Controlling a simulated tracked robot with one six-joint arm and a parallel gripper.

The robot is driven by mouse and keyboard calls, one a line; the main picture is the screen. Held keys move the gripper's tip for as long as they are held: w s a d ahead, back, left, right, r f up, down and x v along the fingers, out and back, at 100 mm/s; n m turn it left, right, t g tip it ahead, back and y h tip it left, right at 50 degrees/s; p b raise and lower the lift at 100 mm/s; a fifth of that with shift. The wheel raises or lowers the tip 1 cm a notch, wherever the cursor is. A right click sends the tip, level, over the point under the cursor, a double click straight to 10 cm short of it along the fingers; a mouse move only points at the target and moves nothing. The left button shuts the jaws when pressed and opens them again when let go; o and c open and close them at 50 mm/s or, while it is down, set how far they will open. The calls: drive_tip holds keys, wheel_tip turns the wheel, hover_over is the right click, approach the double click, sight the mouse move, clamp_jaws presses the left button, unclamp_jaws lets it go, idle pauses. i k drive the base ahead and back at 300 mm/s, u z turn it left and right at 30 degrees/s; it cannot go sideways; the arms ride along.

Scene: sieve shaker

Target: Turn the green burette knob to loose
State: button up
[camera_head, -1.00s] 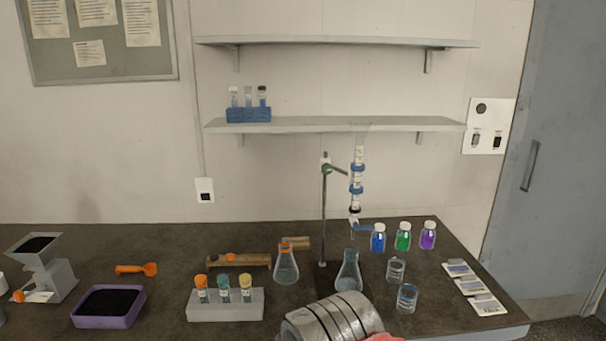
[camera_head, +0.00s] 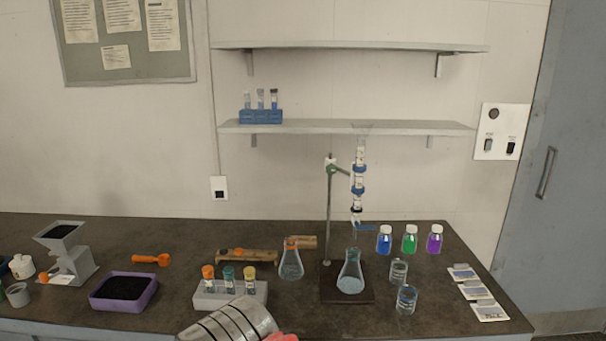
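The burette (camera_head: 358,175) stands upright, held by blue clamps, on a metal stand (camera_head: 328,225) at the right of the middle of the bench. A small green knob (camera_head: 331,169) sits near the top of the stand rod, left of the burette. The blue stopcock (camera_head: 366,228) is at the burette's lower end. A conical flask (camera_head: 351,275) stands under it on the stand's dark base. A grey banded part of my arm shows at the bottom edge, well below and left of the knob. My gripper's fingers are not in view, and nothing touches the knob.
An orange-topped flask (camera_head: 291,262) stands left of the stand. A rack of capped tubes (camera_head: 229,294) is in front, partly behind my arm. Two glass beakers, including the front one (camera_head: 407,299), and colored bottles (camera_head: 410,240) stand at right. A shelf (camera_head: 300,128) hangs above.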

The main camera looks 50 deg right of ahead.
sight(331, 169)
drive_tip(key=u, duration=1.3)
drive_tip(key=k, duration=0.95)
drive_tip(key=z, duration=0.7)
drive_tip(key=i, duration=1)
drive_tip(key=z, duration=0.1)
